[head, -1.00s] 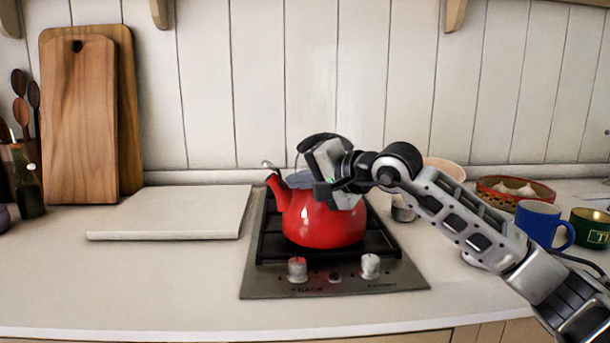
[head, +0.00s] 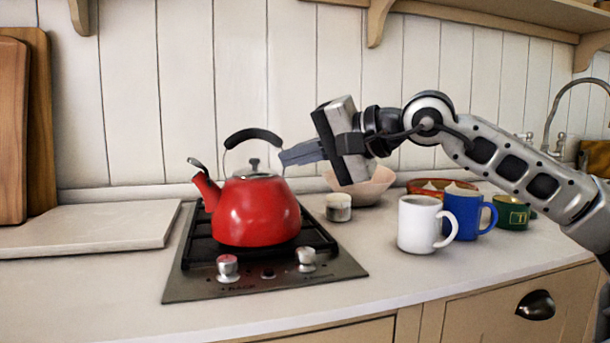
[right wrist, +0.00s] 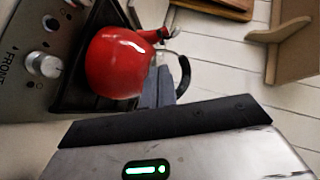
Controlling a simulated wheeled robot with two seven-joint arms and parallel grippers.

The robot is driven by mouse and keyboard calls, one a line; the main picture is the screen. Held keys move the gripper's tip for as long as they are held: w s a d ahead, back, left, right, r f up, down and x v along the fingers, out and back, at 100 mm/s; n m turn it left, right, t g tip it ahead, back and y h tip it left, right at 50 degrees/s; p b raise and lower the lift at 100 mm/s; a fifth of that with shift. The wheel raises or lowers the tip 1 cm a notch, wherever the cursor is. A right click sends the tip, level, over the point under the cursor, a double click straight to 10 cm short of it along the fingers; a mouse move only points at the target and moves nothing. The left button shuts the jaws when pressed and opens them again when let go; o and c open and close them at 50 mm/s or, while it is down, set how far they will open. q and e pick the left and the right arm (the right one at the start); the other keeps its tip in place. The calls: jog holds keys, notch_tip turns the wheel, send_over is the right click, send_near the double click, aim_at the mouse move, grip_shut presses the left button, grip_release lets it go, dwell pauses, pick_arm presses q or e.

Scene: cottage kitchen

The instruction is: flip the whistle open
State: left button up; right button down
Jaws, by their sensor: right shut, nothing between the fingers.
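The red kettle (head: 256,212) stands upright on the hob, its spout (head: 207,190) pointing left. The whistle (head: 197,164) is a small dark and metal piece at the spout tip. It looks tilted up off the spout mouth, though it is small in view. The black handle (head: 252,137) arches above the lid. My right gripper (head: 283,157) is shut and empty, right of the handle and lid, on the far side from the whistle. The right wrist view shows its fingers (right wrist: 157,90) near the kettle's handle, with the spout beyond. My left gripper is not in view.
The black hob (head: 265,280) has two knobs in front. A small jar (head: 339,207), a pink bowl (head: 362,187), a white mug (head: 420,224), a blue mug (head: 463,213) and a green mug (head: 512,213) stand right. A pale board (head: 90,228) lies left.

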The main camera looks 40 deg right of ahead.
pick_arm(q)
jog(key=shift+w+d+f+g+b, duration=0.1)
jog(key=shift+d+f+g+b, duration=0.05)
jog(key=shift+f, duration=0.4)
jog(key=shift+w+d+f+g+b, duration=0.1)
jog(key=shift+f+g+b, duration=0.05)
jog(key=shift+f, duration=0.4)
pick_arm(e)
jog(key=shift+s+d+r, duration=0.15)
jog(key=shift+s+d, duration=0.1)
jog(key=shift+s, duration=0.35)
